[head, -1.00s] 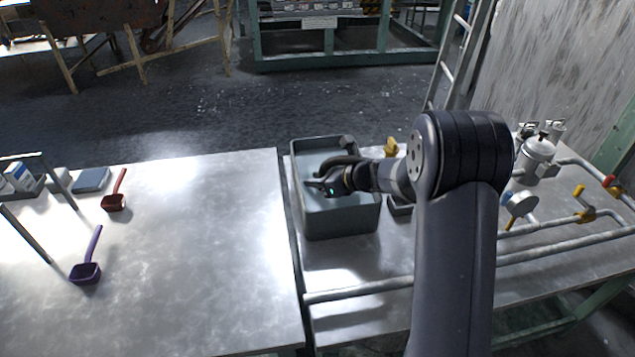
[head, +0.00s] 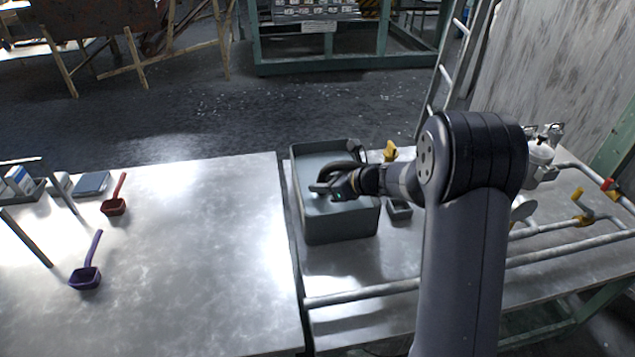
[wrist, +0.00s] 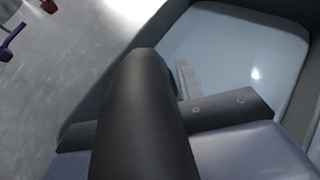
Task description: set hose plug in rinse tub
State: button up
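The rinse tub (head: 340,228) is a grey open box on the right table in the head view. Its pale inside fills the upper right of the wrist view, with its rim (wrist: 112,78) crossing diagonally. My gripper (head: 322,188) is over the tub's opening, inside its outline. A light spot shows at its tip, too small to identify. In the wrist view a dark rounded cylinder and a dark crosspiece cover the lower middle, with a small grey ribbed piece (wrist: 184,78) beyond. I cannot make out the hose plug for certain, nor the gap between my fingers.
A small dark tray (head: 399,211) sits right of the tub, with a yellow-handled fitting (head: 390,151) behind. Pipes with valves (head: 578,222) run along the right table. A purple scoop (head: 85,276) and red scoop (head: 114,206) lie on the left table; its middle is clear.

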jog(key=p+v, duration=0.1)
jog(key=v, duration=0.8)
jog(key=shift+s+d+r, duration=0.2)
jog(key=shift+d, duration=0.05)
jog(key=b+x, duration=0.1)
jog(key=x, duration=1.1)
jog(key=shift+s+b, duration=0.1)
jog(key=shift+b, duration=0.3)
jog(key=shift+r, duration=0.1)
jog(key=shift+r+p, duration=0.5)
jog(key=shift+r, duration=0.7)
jog(key=shift+f, duration=0.1)
